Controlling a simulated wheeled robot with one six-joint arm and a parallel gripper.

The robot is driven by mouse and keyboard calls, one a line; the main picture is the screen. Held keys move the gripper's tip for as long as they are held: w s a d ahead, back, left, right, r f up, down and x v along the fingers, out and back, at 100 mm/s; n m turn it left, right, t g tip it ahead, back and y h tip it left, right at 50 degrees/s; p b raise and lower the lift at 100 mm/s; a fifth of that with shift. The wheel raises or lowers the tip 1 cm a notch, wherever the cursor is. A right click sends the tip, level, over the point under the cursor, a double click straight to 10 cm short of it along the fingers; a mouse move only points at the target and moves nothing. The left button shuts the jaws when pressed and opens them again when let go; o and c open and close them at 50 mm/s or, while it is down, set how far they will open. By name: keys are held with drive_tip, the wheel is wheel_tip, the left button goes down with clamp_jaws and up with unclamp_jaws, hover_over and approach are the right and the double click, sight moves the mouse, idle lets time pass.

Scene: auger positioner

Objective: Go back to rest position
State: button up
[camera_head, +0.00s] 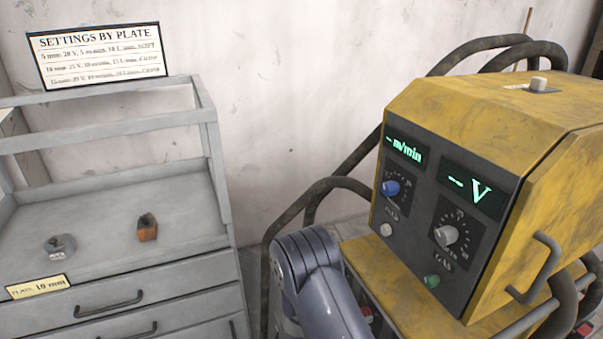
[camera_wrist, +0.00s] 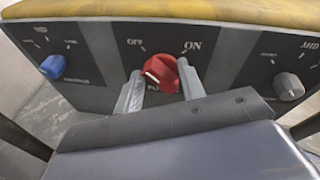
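In the wrist view, my gripper (camera_wrist: 160,74) has its two grey fingers on either side of a red knob (camera_wrist: 162,71). The fingertips are very close to the knob's sides; I cannot tell whether they press on it. The knob sits between OFF and ON marks on a dark panel, and its label below is partly hidden. The knob's white mark is at its lower left. In the head view, my arm reaches down in front of the yellow machine (camera_head: 541,135), and my gripper is hidden there.
A blue knob (camera_wrist: 53,67) and a grey knob (camera_wrist: 288,86) flank the red one. The machine's upper displays (camera_head: 470,189) glow green with dashes. Black hoses (camera_head: 330,185) loop beside it. A grey drawer cabinet (camera_head: 130,285) stands left, under a settings sign (camera_head: 97,55).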

drive_tip(key=shift+s+m+t, duration=0.1)
drive_tip(key=shift+m+t, duration=0.2)
drive_tip(key=shift+m, duration=0.3)
